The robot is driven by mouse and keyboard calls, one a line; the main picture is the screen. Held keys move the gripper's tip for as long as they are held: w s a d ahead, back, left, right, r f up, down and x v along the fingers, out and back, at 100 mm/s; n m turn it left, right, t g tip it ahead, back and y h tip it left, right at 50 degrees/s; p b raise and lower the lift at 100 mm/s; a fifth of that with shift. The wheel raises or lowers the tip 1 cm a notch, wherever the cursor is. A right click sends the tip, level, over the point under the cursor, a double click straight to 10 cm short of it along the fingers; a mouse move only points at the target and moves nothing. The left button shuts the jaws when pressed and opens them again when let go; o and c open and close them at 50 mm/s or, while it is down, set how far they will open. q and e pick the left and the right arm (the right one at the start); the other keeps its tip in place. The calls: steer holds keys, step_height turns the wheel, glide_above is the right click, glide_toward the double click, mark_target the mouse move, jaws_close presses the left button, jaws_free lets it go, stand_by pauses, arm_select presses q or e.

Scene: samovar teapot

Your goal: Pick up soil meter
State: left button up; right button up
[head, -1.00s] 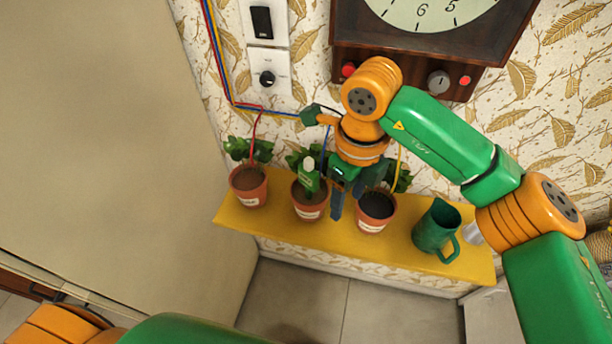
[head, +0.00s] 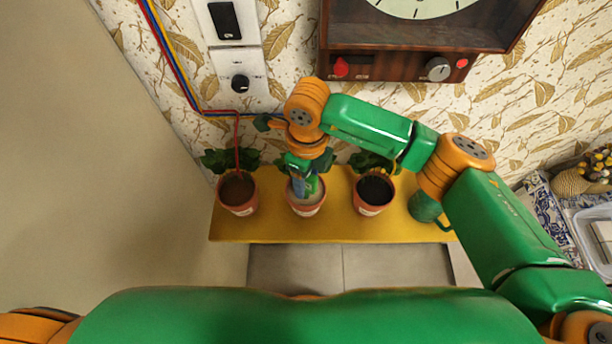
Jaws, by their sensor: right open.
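The soil meter (head: 312,185) is a small green device standing in the middle pot (head: 306,209), mostly hidden by my right gripper. My right gripper (head: 302,188) points down over this pot, open, with its fingers close beside the meter. I cannot tell whether they touch it or stand on both sides of it. My left gripper is out of view.
A yellow shelf (head: 280,230) carries the pots. A left pot (head: 237,194) and a right pot (head: 373,195) flank the middle one. A clock (head: 420,40) hangs above.

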steer(key=shift+w+a+f, duration=0.15)
steer(key=shift+f, duration=0.1)
jaws_close()
steer(key=shift+b, duration=0.45)
steer(key=shift+s+r+b, duration=0.2)
steer(key=shift+b, duration=0.4)
step_height(320, 180, up, 11)
steer(key=shift+r+b, duration=0.1)
steer(key=shift+b, duration=1)
steer(key=s+b, duration=0.8)
steer(key=s, duration=1.1)
step_height(320, 180, up, 11)
steer(key=p, duration=0.9)
steer(key=shift+s, duration=0.3)
